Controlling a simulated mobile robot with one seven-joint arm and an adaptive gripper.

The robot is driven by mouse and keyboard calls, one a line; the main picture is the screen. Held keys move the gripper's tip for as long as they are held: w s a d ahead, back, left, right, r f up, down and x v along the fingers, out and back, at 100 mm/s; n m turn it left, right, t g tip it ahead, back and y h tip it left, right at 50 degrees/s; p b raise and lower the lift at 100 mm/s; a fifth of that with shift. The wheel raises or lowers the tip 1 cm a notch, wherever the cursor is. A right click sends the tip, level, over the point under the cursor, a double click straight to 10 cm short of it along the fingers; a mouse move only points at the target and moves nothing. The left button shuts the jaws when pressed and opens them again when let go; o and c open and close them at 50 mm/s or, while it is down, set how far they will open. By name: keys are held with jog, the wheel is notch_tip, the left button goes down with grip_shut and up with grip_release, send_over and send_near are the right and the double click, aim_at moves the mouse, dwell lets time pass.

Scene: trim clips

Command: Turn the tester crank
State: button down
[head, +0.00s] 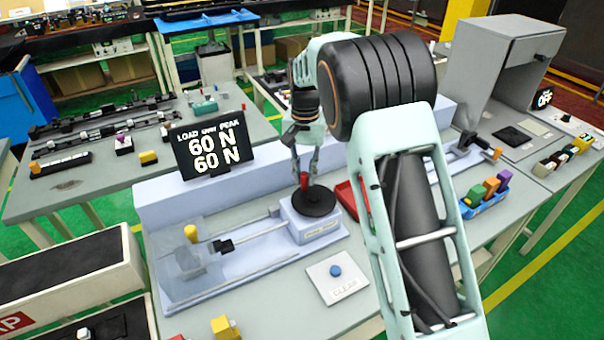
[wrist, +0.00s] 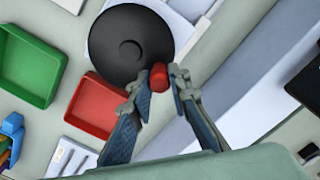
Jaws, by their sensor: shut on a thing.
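The tester crank is a black disc (head: 314,202) with a red upright knob (head: 304,181), on a pale block of the tester at the middle of the bench. In the wrist view the disc (wrist: 131,46) lies just beyond my fingertips and the red knob (wrist: 159,76) sits between them. My gripper (head: 305,164) points down from above and is shut on the knob. It also shows in the wrist view (wrist: 156,82). The display (head: 213,145) behind the tester reads "LOAD now PEAK", 60 N and 60 N. A yellow-topped part (head: 191,233) stands at the tester's left end, behind a clear guard.
A white CLEAR panel with a blue button (head: 335,270) lies in front of the crank. A red tray (wrist: 95,106) and a green tray (wrist: 33,63) are close by. A blue bin of coloured clips (head: 486,195) stands at right.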

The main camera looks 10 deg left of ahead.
jog(key=shift+w+d+m, duration=0.1)
jog(key=shift+d+m, duration=0.1)
jog(key=shift+m, duration=0.2)
dwell(0.3)
jog(key=c, duration=1.8)
grip_release()
notch_tip(320, 180, up, 12)
jog(key=shift+r, duration=0.1)
